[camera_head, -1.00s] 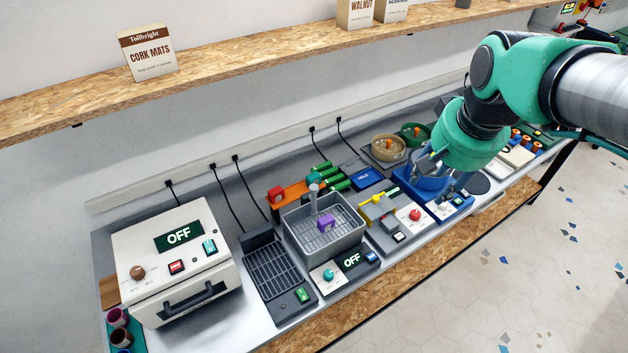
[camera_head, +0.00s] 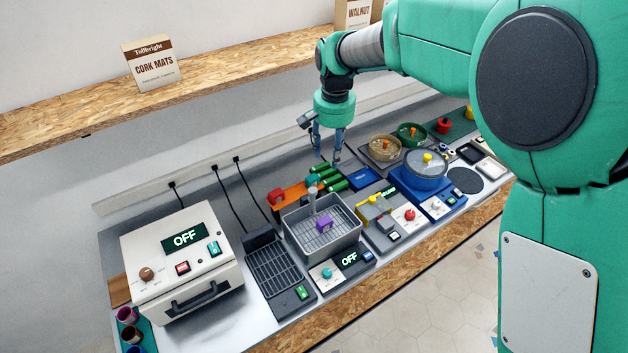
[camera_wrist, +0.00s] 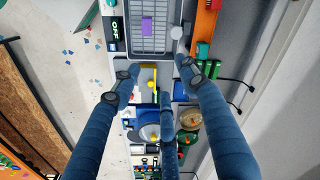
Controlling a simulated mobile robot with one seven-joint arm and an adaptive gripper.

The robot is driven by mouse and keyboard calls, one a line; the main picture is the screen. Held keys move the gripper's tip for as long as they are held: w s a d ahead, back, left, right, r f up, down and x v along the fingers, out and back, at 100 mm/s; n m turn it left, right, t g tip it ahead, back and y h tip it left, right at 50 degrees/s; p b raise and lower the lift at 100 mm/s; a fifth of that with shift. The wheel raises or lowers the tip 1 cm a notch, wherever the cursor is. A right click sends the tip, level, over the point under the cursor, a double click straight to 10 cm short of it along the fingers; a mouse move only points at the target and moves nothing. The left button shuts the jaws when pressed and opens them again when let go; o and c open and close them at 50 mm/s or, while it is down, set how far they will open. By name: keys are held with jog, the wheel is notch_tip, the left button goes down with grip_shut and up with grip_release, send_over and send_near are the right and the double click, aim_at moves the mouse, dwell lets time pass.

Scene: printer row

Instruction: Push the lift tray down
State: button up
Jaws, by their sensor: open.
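The lift tray (camera_head: 343,241) is a wire grid inside a grey open-topped basin (camera_head: 288,230), with a purple block (camera_head: 324,224) on it. A light grey post with a round knob (camera_head: 313,194) stands at the basin's back edge. In the wrist view the grid (camera_wrist: 148,40), the purple block (camera_wrist: 147,26) and the knob (camera_wrist: 177,33) show at the top. My gripper (camera_head: 327,163) is open and empty, pointing down above the back of the bench, behind and a little right of the knob, apart from it. In the wrist view its blue fingers (camera_wrist: 157,78) are spread wide.
A dark grille (camera_head: 272,270) and a white box reading OFF (camera_head: 183,265) stand left. A panel with a red button (camera_head: 409,214) and a blue tub (camera_head: 425,181) stand right. A shelf (camera_head: 230,65) runs above.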

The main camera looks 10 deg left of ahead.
send_over(313, 190)
notch_tip(313, 190, down, 4)
jog(key=shift+g+p, duration=0.3)
jog(key=shift+p, duration=0.15)
jog(key=shift+f, duration=0.15)
notch_tip(313, 190, down, 14)
jog(key=shift+r, duration=0.15)
dwell(0.3)
jog(key=shift+c, duration=0.5)
grip_shut()
